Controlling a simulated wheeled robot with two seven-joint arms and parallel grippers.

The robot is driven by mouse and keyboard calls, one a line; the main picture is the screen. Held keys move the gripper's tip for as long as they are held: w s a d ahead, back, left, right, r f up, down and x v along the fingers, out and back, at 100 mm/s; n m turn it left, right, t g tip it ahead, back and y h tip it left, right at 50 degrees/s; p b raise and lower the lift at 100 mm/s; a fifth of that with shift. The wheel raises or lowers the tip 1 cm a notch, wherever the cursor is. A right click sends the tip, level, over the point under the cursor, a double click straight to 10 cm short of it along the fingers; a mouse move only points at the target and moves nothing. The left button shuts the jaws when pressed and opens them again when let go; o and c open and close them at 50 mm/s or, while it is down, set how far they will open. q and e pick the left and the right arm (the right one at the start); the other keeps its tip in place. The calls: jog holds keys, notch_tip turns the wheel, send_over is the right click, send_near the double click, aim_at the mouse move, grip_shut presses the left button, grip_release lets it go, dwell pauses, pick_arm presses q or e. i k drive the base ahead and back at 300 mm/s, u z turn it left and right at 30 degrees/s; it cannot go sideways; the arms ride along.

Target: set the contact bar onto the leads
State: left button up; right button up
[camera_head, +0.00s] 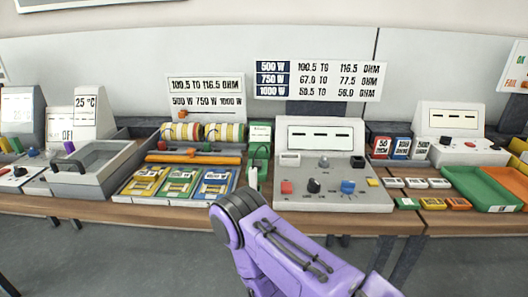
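A long orange bar (193,159), which may be the contact bar, lies across the grey tray behind three mesh panels: yellow (145,181), green (180,183) and blue (214,185). I cannot make out the leads at this size. A small white piece (252,178) hangs by a green cable loop at the right of the panels; I cannot tell what it is. My purple right arm reaches in from the bottom right, its joint in front of the table edge. Neither gripper can be seen.
A grey console (334,182) with knobs stands right of the panels. Rolls of mesh (181,131) sit behind the orange bar. Green (480,187) and orange (508,181) trays are at the far right.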

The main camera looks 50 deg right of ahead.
aim_at(191, 158)
jog(key=u, duration=0.35)
jog(key=k, duration=0.4)
jog(key=z, duration=0.75)
